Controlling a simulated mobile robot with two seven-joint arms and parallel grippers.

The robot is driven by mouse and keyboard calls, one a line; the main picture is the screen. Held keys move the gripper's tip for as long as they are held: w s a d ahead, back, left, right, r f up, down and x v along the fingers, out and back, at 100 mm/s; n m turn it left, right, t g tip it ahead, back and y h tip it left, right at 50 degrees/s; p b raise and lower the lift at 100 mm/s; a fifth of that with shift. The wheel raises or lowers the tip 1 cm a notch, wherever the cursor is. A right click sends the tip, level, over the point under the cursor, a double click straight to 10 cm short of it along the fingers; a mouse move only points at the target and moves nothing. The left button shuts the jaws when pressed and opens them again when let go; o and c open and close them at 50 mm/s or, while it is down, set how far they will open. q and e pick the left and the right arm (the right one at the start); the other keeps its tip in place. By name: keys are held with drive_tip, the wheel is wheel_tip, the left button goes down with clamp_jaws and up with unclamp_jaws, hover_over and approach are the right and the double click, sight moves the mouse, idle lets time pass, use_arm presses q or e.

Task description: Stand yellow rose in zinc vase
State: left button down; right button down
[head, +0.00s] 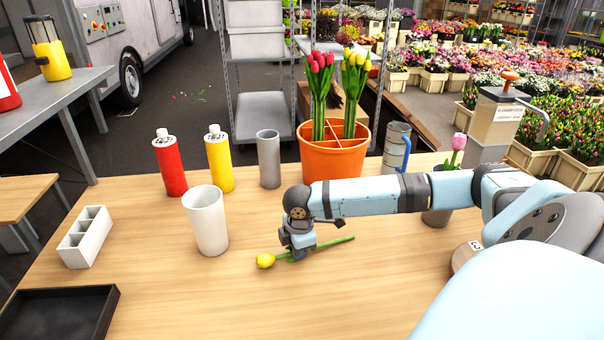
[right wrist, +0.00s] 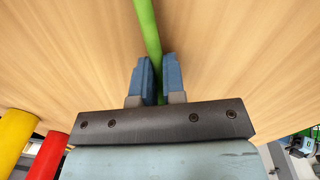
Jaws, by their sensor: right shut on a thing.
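The yellow rose (head: 265,260) lies nearly flat at the table top, its bloom to the left and its green stem reaching right. My right gripper (head: 293,256) points down over it and is shut on the stem. In the right wrist view the green stem (right wrist: 146,28) runs between the blue fingers (right wrist: 155,80); the bloom is out of that view. A pale, open-topped vase (head: 206,222) stands upright to the left of the gripper. A slimmer grey cylinder (head: 268,160) stands behind. I cannot tell for sure which is zinc. My left gripper is not in view.
An orange pot (head: 335,162) with red and yellow tulips stands behind my arm. A red bottle (head: 169,165) and a yellow bottle (head: 219,160) stand at back left. A grey pot (head: 437,215) holds a pink tulip. A white divided box (head: 85,238) and black tray (head: 60,312) lie left.

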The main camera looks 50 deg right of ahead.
use_arm(q)
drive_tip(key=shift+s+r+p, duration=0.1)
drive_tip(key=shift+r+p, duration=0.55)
drive_tip(key=shift+p, duration=1.15)
use_arm(e)
wheel_tip(320, 180, up, 20)
